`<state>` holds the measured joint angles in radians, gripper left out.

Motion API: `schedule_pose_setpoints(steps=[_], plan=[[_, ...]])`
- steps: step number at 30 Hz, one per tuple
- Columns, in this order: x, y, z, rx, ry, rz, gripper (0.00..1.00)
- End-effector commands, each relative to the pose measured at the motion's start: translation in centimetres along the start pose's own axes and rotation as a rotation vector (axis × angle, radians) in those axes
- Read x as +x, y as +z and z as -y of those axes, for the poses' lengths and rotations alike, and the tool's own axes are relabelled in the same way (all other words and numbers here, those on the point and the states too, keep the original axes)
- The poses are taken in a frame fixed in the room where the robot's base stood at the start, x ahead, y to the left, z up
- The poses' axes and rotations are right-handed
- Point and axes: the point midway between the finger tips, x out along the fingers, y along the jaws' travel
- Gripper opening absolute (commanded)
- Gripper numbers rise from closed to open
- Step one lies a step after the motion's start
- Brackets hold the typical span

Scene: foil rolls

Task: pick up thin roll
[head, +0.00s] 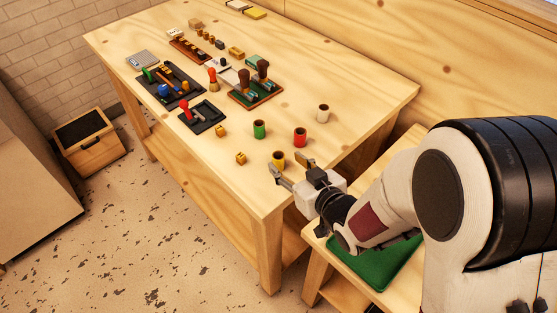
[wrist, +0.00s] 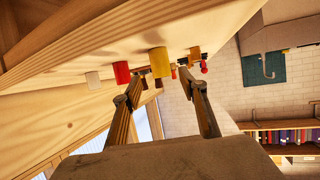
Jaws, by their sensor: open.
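Several short upright rolls stand on the near part of the table: a yellow roll (head: 278,159), a red roll (head: 299,137), a green roll (head: 259,129) and a white roll (head: 323,113). I cannot tell which one is the thin roll. My gripper (head: 290,166) is open and empty at the table's near edge, closest to the yellow roll. In the wrist view, which is upside down, the yellow roll (wrist: 159,62) shows beyond and between the open fingers (wrist: 162,80). The red roll (wrist: 121,72) and white roll (wrist: 93,79) stand to the left.
Small gold blocks (head: 240,158) lie left of the rolls. Stamps with dark handles on a rack (head: 256,92), a black tray (head: 203,117) with a red-handled tool, and a tool tray (head: 170,87) stand farther back. A green cushion (head: 376,262) lies below beside the table.

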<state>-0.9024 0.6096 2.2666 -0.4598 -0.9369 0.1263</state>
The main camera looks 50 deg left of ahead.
Motion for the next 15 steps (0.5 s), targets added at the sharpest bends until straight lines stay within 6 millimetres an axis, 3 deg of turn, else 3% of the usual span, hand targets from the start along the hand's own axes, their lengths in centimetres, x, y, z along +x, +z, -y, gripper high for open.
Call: schedule_pose_setpoints(steps=[15], plan=[[0.96,-0.04,0.13,0.000,-0.001,0.001,0.42]])
